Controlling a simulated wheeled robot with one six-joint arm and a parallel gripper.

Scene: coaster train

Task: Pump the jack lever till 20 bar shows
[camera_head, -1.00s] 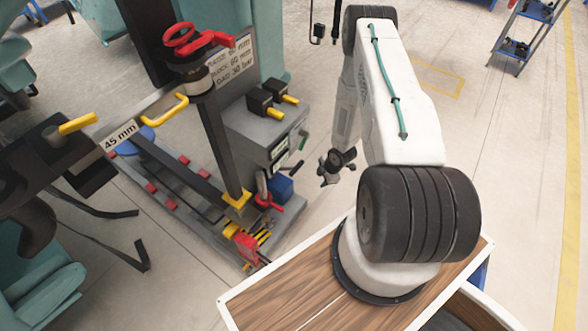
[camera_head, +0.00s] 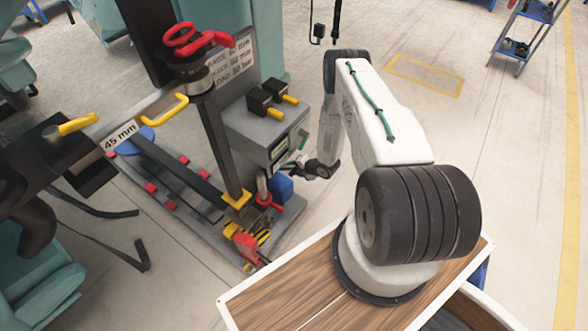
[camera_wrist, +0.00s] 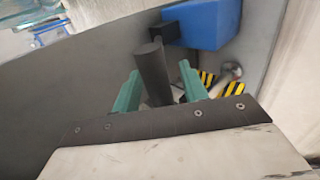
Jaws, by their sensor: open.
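My gripper (camera_head: 297,162) is beside the right side of the grey jack unit (camera_head: 262,138), just above its blue block (camera_head: 283,189). In the wrist view its two green fingers (camera_wrist: 160,72) are open. A dark round bar (camera_wrist: 152,70), apparently the jack lever, stands between them, with no clear contact on either finger. The blue block (camera_wrist: 203,22) also shows in the wrist view, beyond the bar. A small display (camera_head: 279,149) is on the unit's side; its reading is too small to make out.
Yellow-handled levers (camera_head: 282,99) sit on top. A red clamp (camera_head: 246,247) is at the base's near end. A sign (camera_head: 240,62) stands behind. Open floor lies to the right; a blue cart (camera_head: 520,40) is farther off.

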